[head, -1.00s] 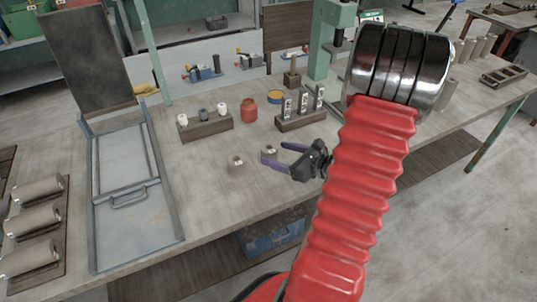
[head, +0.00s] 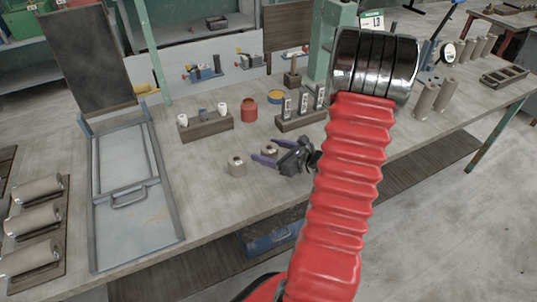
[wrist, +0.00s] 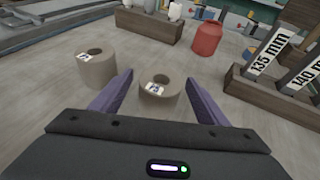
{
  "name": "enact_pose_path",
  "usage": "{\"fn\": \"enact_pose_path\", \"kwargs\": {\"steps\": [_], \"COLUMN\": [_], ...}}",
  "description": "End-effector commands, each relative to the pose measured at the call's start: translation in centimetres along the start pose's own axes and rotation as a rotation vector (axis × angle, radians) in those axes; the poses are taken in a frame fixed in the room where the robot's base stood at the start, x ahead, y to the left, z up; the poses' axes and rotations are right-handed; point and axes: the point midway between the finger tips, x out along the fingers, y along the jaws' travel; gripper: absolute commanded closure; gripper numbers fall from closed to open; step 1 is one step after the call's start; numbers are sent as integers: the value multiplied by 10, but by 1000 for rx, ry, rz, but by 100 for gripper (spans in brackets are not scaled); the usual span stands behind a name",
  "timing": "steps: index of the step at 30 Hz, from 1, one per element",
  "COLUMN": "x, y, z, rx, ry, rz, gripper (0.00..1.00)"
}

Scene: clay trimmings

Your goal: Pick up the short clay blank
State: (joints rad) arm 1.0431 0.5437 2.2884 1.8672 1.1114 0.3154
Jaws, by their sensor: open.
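Two beige clay blanks with a hole in the top and a small label stand on the bench. The left blank (head: 237,168) is the taller; it also shows left of my fingers in the wrist view (wrist: 97,72). The short clay blank (head: 269,150) stands upright to its right, between my open finger tips, its lower part hidden by the near finger in the head view. The wrist view shows this short blank (wrist: 159,95) with a purple finger on each side and a gap to each. My gripper (head: 266,151) is open and empty. The label writing is too small to read surely.
A dark rack (head: 301,121) with upright gauges marked in mm stands behind and right. A red jar (head: 249,112) and a wooden block (head: 206,131) with small pieces stand farther back. A metal tray (head: 136,233) lies at left. The bench front is clear.

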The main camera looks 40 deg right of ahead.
Motion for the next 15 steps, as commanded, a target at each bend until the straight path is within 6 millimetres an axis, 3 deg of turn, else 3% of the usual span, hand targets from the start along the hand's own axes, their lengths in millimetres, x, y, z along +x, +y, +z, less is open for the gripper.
{"fn": "enact_pose_path", "kwargs": {"steps": [12,15], "x": [0,0], "y": [0,0], "z": [0,0], "rx": [0,0], "ry": [0,0], "rz": [0,0], "gripper": [32,37]}}
